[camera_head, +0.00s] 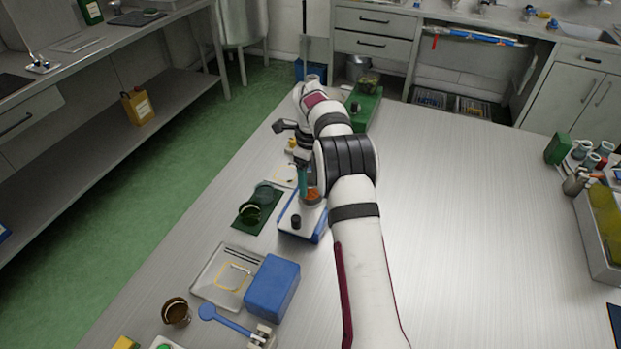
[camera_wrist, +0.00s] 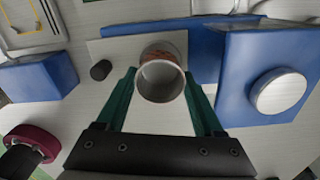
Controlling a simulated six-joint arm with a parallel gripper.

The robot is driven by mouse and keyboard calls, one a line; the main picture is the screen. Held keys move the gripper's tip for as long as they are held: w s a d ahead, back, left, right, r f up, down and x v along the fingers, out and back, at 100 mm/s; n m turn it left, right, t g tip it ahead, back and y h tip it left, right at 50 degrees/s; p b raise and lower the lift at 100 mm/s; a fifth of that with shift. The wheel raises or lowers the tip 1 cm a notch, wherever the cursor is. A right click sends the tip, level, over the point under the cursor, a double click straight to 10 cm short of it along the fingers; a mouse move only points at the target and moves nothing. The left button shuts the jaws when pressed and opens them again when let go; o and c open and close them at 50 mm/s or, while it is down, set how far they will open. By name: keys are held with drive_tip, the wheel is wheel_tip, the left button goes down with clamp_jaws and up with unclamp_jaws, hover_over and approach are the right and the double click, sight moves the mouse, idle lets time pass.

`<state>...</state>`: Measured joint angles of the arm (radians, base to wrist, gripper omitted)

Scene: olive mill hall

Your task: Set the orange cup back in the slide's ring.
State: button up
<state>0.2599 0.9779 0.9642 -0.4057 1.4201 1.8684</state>
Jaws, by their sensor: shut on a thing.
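The orange cup (camera_wrist: 160,53) shows in the wrist view from above, its round mouth open to the camera and its inside pale grey. In the head view the cup (camera_head: 312,195) is a small orange patch beside my arm. My gripper (camera_wrist: 161,76) has its green fingers on both sides of the cup, shut on it. The slide (camera_wrist: 115,48) is a pale plate with a blue edge and a black knob; in the head view the slide (camera_head: 292,228) stands left of my arm. The cup hides the ring, and I cannot tell whether the cup's base sits in it.
A blue block with a pale round disc (camera_wrist: 282,95) stands close right of the cup in the wrist view. A blue box (camera_head: 272,287) and a tray (camera_head: 207,285) lie nearer in the head view. A dark green mat (camera_head: 243,222) lies left.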

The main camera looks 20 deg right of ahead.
drive_tip(key=shift+f, duration=0.25)
drive_tip(key=shift+f, duration=0.65)
drive_tip(key=shift+f, duration=0.15)
drive_tip(key=shift+f, duration=0.3)
drive_tip(key=o, duration=1.2)
drive_tip(key=shift+c, duration=0.2)
